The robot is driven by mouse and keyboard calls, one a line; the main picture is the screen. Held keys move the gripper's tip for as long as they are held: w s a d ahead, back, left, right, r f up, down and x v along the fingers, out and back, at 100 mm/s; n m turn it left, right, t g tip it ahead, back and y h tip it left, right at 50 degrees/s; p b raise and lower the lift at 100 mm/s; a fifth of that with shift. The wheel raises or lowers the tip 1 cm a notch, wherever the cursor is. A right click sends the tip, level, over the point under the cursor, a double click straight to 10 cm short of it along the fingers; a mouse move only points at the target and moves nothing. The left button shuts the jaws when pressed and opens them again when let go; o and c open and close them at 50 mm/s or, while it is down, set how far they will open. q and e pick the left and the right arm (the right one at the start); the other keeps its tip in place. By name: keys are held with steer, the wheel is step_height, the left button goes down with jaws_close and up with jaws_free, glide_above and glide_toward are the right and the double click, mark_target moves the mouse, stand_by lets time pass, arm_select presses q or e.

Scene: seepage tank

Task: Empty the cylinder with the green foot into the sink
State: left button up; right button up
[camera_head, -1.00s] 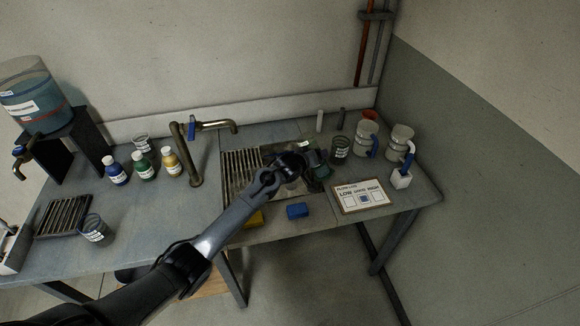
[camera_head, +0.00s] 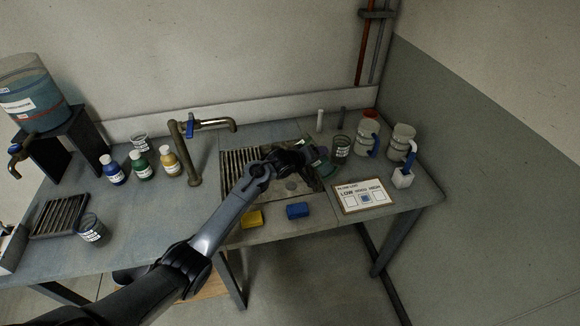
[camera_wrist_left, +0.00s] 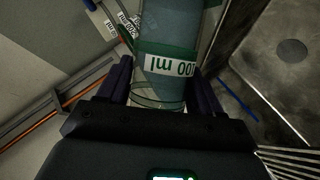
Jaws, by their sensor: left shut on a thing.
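My left gripper (camera_head: 314,160) is shut on a clear cylinder, above the right part of the sink (camera_head: 268,204). In the left wrist view the cylinder (camera_wrist_left: 165,85) sits between my left fingers (camera_wrist_left: 162,88). It holds blue-grey liquid and has a green band and a white "100 ml" label, upside down in this view. In the head view a bit of green shows beside the gripper, but the arm hides most of the cylinder and its exact tilt is unclear. The sink's drain (camera_wrist_left: 292,50) is right of the cylinder in the wrist view. My right gripper is out of view.
A brass tap (camera_head: 190,150) stands left of the sink. A dark beaker (camera_head: 342,148), two jugs (camera_head: 402,142) and a card (camera_head: 362,196) are to the right. Yellow (camera_head: 251,218) and blue (camera_head: 298,210) blocks lie along the front edge. Bottles (camera_head: 142,166) stand left.

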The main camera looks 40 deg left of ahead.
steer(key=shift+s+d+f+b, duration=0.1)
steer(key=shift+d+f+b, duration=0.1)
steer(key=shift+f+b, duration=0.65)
